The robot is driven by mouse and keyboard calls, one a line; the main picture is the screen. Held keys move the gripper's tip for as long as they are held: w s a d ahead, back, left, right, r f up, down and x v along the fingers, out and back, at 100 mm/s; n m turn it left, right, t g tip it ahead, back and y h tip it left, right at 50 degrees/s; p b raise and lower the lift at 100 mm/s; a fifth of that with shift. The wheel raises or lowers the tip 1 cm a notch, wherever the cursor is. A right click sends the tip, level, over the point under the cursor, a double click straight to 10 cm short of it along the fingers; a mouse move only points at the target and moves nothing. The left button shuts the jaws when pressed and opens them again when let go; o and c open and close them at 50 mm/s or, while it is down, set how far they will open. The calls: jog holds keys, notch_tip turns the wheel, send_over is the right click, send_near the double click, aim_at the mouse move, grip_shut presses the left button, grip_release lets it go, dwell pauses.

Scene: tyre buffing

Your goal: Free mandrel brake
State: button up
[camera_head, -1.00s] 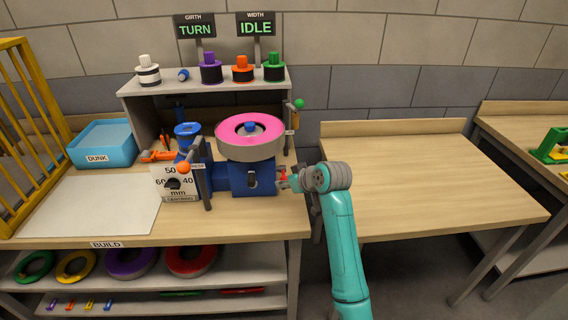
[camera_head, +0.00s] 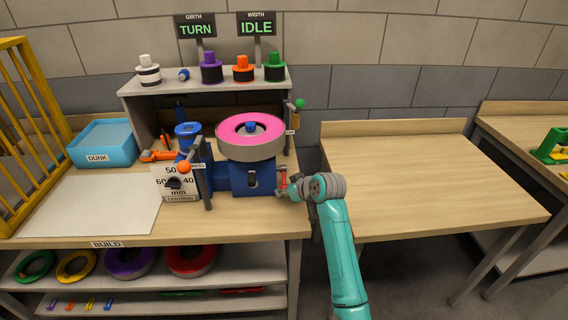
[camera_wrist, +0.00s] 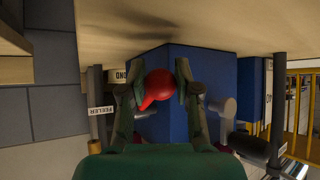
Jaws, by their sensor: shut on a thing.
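The mandrel machine has a blue base (camera_head: 236,180) and stands on the bench, with a pink-topped tyre (camera_head: 250,138) lying flat on top. A red lever (camera_head: 283,180) sits at the base's right side. My gripper (camera_head: 283,188) is at this lever, reaching in from the right. In the wrist view my gripper (camera_wrist: 162,88) has its fingers on both sides of the lever's red knob (camera_wrist: 158,86), shut on it, in front of the blue base (camera_wrist: 178,125). The lever's far end is partly hidden in the head view.
A dial board (camera_head: 174,184) and an orange-knobbed lever (camera_head: 184,167) stand left of the base. A green-knobbed post (camera_head: 299,104) rises behind it. Signs read GIRTH TURN (camera_head: 195,27) and WIDTH IDLE (camera_head: 256,25). The right table (camera_head: 420,180) is bare.

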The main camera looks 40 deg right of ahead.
jog(key=o, duration=0.9)
jog(key=shift+d+r, duration=0.15)
jog(key=shift+d, duration=0.15)
jog(key=shift+v, duration=2.95)
jog(key=shift+a, duration=0.15)
jog(key=v, duration=1.2)
jog(key=shift+s, duration=0.1)
